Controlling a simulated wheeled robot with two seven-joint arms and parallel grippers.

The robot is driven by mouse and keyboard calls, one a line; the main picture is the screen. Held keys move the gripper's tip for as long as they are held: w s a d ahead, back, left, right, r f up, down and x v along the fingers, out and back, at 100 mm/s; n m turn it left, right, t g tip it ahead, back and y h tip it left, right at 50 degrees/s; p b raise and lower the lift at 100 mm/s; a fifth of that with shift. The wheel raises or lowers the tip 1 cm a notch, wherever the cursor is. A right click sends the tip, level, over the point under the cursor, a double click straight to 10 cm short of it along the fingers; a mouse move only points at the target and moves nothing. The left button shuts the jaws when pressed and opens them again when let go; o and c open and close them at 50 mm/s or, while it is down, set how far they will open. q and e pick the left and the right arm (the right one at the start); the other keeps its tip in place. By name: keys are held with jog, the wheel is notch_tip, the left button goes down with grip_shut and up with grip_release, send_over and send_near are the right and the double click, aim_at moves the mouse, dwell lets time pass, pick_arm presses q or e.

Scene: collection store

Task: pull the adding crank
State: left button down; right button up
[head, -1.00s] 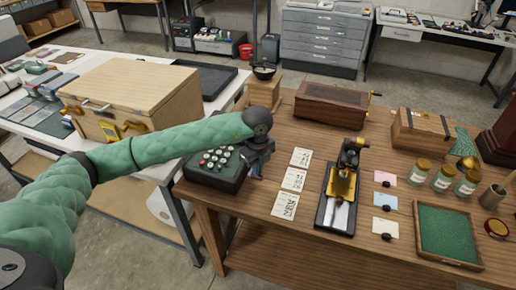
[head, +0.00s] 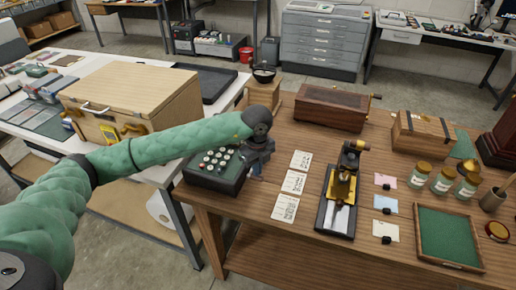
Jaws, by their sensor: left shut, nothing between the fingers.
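The adding machine (head: 214,180) is a dark green box with several pale round keys, standing at the left front corner of the wooden table. My left arm reaches over it from the left. My left gripper (head: 256,171) points down at the machine's right side, shut and with nothing seen between its fingers. I cannot make out the crank; the gripper and wrist cover that side. Whether the fingers touch the machine is not clear. My right gripper is not in view.
Paper cards (head: 294,182) lie just right of the gripper. Beyond them stands a black and brass device (head: 340,190). A wooden box (head: 332,107) is behind. Jars (head: 442,180) and a green-lined tray (head: 447,235) are at right. A light wooden case (head: 135,95) stands on the left table.

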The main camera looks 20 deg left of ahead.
pick_arm(q)
jog(key=shift+s+r, duration=0.15)
jog(key=shift+r, duration=0.8)
jog(key=shift+w+r+p, duration=0.2)
jog(key=shift+r+p, duration=0.2)
jog(key=shift+r, duration=0.6)
jog(key=shift+w+r+p, duration=0.15)
jog(key=shift+r+p, duration=0.25)
jog(key=shift+r, duration=0.6)
jog(key=r, duration=0.1)
jog(key=w+r, duration=0.2)
jog(key=shift+r+p, duration=0.3)
